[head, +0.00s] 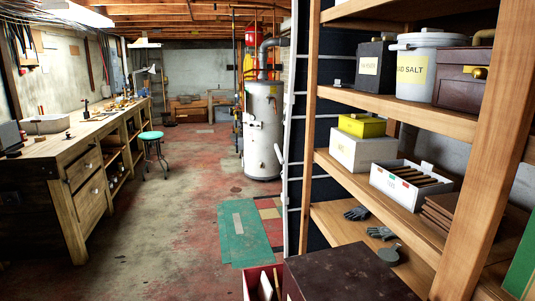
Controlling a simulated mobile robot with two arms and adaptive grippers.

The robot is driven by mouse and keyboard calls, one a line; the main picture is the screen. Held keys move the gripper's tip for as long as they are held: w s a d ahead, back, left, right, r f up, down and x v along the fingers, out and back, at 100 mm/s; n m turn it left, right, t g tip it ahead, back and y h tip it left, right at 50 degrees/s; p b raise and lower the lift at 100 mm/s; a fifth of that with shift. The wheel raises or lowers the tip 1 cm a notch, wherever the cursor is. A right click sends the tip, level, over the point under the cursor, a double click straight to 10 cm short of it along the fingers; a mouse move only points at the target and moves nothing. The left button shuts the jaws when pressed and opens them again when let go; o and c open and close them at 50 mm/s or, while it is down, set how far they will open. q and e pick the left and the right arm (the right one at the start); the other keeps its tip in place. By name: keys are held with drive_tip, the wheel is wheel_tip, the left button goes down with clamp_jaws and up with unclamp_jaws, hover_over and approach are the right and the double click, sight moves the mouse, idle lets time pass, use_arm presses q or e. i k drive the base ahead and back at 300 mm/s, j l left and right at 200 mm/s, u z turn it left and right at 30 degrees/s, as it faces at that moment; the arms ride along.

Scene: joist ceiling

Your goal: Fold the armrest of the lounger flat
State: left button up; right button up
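No lounger and no armrest can be made out in the head view. The view shows a basement workshop with a joist ceiling. Neither of my grippers and neither of my arms is in the picture, so whether they are open or shut is not shown.
A wooden workbench (70,148) runs along the left, with a teal stool (151,136) beside it. A white tank (263,130) stands at the back. Loaded shelves (425,118) fill the right. A dark box (350,275) is at the bottom. The floor (170,215) between is mostly clear, with a green mat (243,240).

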sight(281, 159)
drive_tip(key=i+j, duration=0.25)
drive_tip(key=i+j+z, duration=0.15)
drive_tip(key=j, duration=0.3)
drive_tip(key=i+j, duration=0.35)
drive_tip(key=i+j+z, duration=0.15)
drive_tip(key=j, duration=0.25)
drive_tip(key=i+j, duration=0.35)
drive_tip(key=i+j+z, duration=0.1)
drive_tip(key=i+j, duration=0.15)
drive_tip(key=i, duration=0.2)
drive_tip(key=i+j, duration=0.3)
drive_tip(key=i+j+z, duration=0.1)
drive_tip(key=j, duration=0.2)
drive_tip(key=i+j+z, duration=0.1)
drive_tip(key=i+j, duration=0.15)
drive_tip(key=i+j+z, duration=0.1)
drive_tip(key=j, duration=0.35)
drive_tip(key=i+j+z, duration=0.1)
drive_tip(key=j, duration=0.25)
drive_tip(key=i+j+z, duration=0.15)
drive_tip(key=j, duration=0.2)
drive_tip(key=i+j+z, duration=0.1)
drive_tip(key=j, duration=0.3)
